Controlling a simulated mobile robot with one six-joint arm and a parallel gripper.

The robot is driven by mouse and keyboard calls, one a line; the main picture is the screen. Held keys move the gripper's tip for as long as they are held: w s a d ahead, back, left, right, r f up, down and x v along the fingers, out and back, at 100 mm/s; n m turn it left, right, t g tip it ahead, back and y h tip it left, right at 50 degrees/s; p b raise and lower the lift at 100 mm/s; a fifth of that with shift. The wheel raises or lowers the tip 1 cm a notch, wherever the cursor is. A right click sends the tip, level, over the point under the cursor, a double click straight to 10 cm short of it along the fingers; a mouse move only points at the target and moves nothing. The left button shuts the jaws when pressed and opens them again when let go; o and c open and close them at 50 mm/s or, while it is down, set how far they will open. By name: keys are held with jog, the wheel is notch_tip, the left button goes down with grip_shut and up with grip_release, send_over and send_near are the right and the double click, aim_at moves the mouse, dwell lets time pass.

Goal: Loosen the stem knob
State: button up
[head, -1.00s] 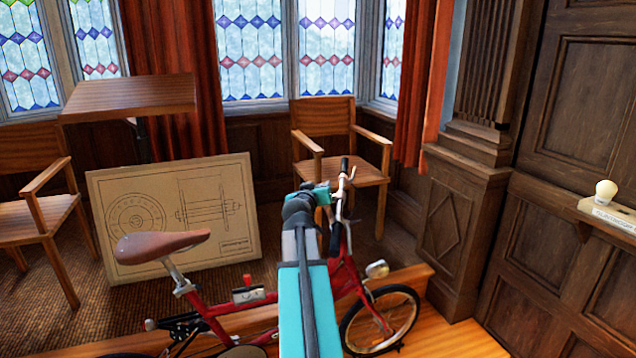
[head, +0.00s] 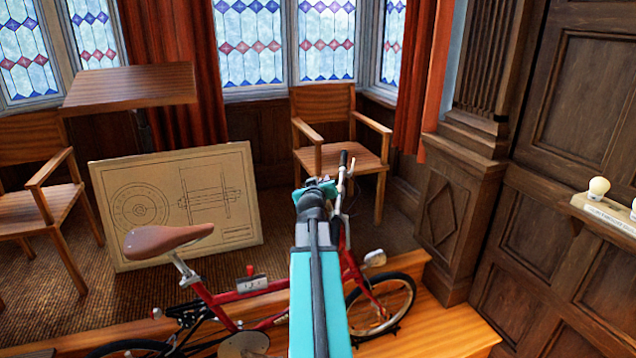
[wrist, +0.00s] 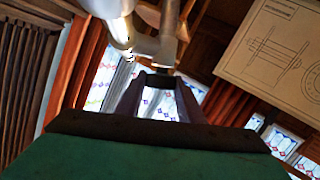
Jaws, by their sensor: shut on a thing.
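A red bicycle (head: 232,297) with a brown saddle stands on a wooden platform, its handlebar (head: 341,190) beside the end of my arm. My gripper (head: 318,186) is at the handlebar stem; my arm hides much of that spot in the head view. In the wrist view my gripper (wrist: 157,90) has its fingers closing toward a small dark piece, the stem knob (wrist: 157,79), at the grey metal stem (wrist: 168,45). The gripper is shut on it. The knob's turn cannot be told. A blurred silver part (wrist: 116,22) lies close to the upper left.
A drawing board (head: 178,205) leans behind the saddle. A wooden chair (head: 338,140) stands behind the handlebar, with a table (head: 130,86) at left. A panelled pillar (head: 455,210) and a shelf with a pale bulb (head: 597,188) are at right.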

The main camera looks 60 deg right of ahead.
jog(key=shift+w+r, duration=0.15)
jog(key=shift+r, duration=0.05)
jog(key=o, duration=1.1)
jog(key=shift+f, duration=0.15)
jog(key=shift+c, duration=0.2)
jog(key=shift+b+v, duration=0.3)
jog(key=shift+v, duration=0.45)
jog(key=b+v, duration=0.3)
jog(key=v, duration=0.1)
jog(key=shift+s+a+f, duration=0.1)
jog(key=shift+s+a, duration=0.1)
jog(key=shift+s, duration=0.05)
jog(key=shift+a+b, duration=0.15)
jog(key=shift+b, duration=0.4)
jog(key=shift+s+a+b, duration=0.25)
jog(key=shift+a+b, duration=0.05)
jog(key=shift+b, duration=0.65)
